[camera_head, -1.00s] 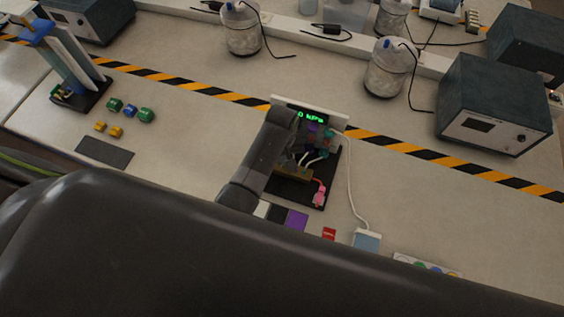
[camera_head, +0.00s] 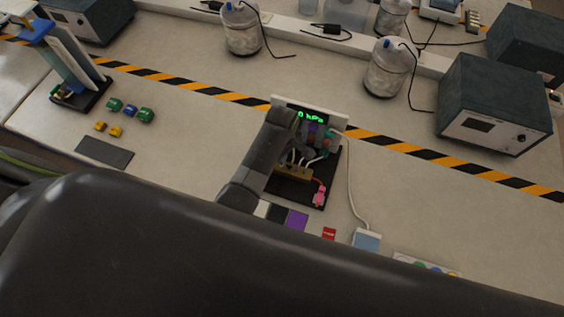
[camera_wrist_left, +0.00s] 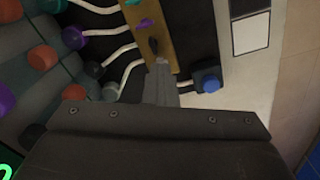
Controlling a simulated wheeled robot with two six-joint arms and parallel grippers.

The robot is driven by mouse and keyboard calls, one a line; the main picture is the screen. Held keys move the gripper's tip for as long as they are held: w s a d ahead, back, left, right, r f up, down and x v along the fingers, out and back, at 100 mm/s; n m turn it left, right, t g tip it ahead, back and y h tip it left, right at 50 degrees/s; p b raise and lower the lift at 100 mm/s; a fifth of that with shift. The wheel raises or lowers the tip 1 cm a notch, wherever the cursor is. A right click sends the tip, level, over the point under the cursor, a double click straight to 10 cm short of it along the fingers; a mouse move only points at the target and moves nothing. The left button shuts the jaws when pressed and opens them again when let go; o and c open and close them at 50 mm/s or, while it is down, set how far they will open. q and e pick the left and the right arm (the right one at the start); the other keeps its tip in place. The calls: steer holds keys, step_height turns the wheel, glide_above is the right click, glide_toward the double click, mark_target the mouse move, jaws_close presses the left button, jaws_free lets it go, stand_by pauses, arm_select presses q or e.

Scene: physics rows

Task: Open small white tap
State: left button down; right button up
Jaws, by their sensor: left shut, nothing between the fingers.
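A brass manifold bar (camera_head: 293,173) with small coloured taps sits on a dark board, below a green-lit pressure display (camera_head: 311,116). In the head view my left wrist covers part of the board. My right gripper is not in view.
A blue-capped dark fitting (camera_wrist_left: 207,80) stands right of the fingers. A pink fitting (camera_head: 319,195) and purple square (camera_head: 297,220) lie nearby. A white cable runs right of the board to a pale blue box (camera_head: 366,239).

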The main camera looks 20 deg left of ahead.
arm_select(q)
steer(key=shift+n, duration=0.4)
steer(key=n, duration=0.3)
steer(key=shift+n, duration=0.3)
steer(key=n, duration=0.3)
steer(key=c, duration=1.9)
jaws_free()
steer(key=shift+c, duration=0.2)
steer(key=shift+r, duration=0.1)
step_height(320, 180, up, 7)
